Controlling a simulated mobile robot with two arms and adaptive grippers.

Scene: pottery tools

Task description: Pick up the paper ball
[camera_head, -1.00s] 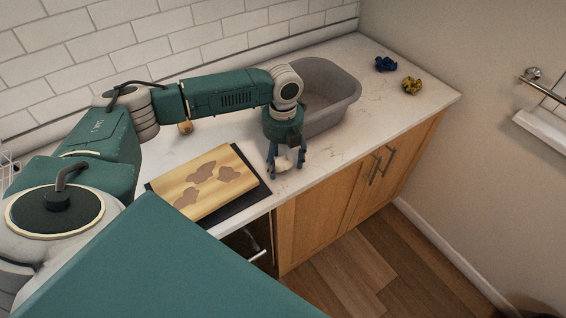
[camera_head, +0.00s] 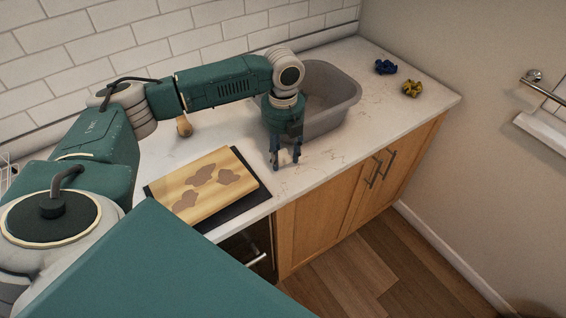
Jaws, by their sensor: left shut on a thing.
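My left gripper (camera_head: 286,162) points down at the counter's front part, just in front of the grey basin and right of the cutting board. It is shut on a small pale crumpled thing, which looks like the paper ball (camera_head: 286,157). The ball is mostly hidden between the fingers, and only a little of it shows. I cannot tell whether it is clear of the counter. My right gripper is not in view.
A grey basin (camera_head: 345,92) stands close behind the gripper. A wooden board (camera_head: 231,165) with brown patches lies on a dark mat (camera_head: 262,190) to the left. Blue (camera_head: 385,67) and yellow (camera_head: 411,88) crumpled things lie at the back right. A small wooden tool (camera_head: 184,128) stands behind the board.

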